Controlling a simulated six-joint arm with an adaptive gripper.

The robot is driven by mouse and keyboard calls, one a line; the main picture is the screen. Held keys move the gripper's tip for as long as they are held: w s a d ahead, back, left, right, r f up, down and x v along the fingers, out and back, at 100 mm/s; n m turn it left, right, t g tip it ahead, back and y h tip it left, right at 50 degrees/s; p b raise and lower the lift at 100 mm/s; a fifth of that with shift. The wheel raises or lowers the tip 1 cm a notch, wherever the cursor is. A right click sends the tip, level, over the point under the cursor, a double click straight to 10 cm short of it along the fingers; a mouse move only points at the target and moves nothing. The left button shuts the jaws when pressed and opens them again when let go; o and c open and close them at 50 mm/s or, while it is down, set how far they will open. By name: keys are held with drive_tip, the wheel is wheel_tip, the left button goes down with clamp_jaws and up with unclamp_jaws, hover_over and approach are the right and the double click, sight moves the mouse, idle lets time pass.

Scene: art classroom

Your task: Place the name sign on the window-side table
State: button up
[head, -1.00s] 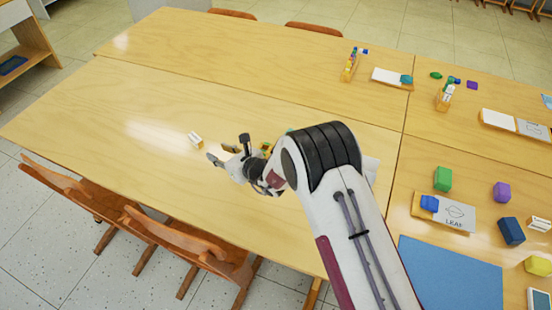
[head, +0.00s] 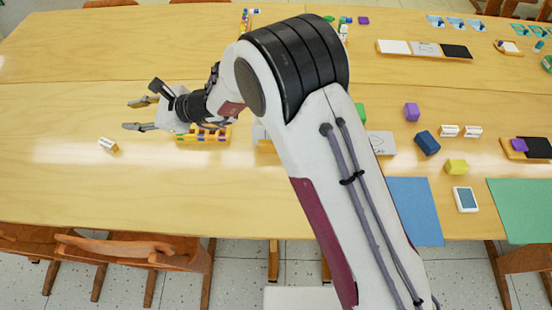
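A small white folded sign (head: 108,144) with a yellowish edge stands alone on the left part of the near wooden table (head: 60,185); its lettering is too small to read. Two similar white signs, a left one (head: 449,130) and a right one (head: 473,131), stand close together on the right side. My gripper (head: 131,114) points left with its two fingers spread and nothing between them. It is just above and to the right of the lone sign in the picture, apart from it. I cannot tell which table is the window-side one.
A tray of colored blocks (head: 203,135) lies below my wrist. Blue (head: 426,143), purple (head: 411,112) and yellow (head: 456,167) blocks, a blue mat (head: 416,205) and a green mat (head: 522,205) lie to the right. Chairs (head: 150,256) line the near edge. The table's left part is mostly clear.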

drive_tip(key=s+d+r+n+h, duration=0.1)
drive_tip(key=s+d+r+n, duration=0.2)
drive_tip(key=d+r, duration=0.3)
drive_tip(key=s+d+r+n+g+h, duration=0.1)
drive_tip(key=s+d+r+n, duration=0.25)
drive_tip(key=d, duration=0.35)
drive_tip(key=s+d+r+n+h, duration=0.1)
drive_tip(key=s+d+r+n, duration=0.2)
drive_tip(key=d+r, duration=0.3)
drive_tip(key=s+d+n+t+h, duration=0.1)
drive_tip(key=s+d+n+h, duration=0.1)
drive_tip(key=s+d, duration=0.4)
drive_tip(key=s+d+f+n+t+h, duration=0.1)
drive_tip(key=s+d+h, duration=0.4)
drive_tip(key=d, duration=1.2)
drive_tip(key=s+d+f+n+t+h, duration=0.1)
drive_tip(key=s+d+n+h, duration=0.2)
drive_tip(key=d, duration=0.9)
drive_tip(key=s, duration=0.3)
drive_tip(key=shift+s+n, duration=0.3)
drive_tip(key=shift+n, duration=0.05)
drive_tip(key=shift+o, duration=0.4)
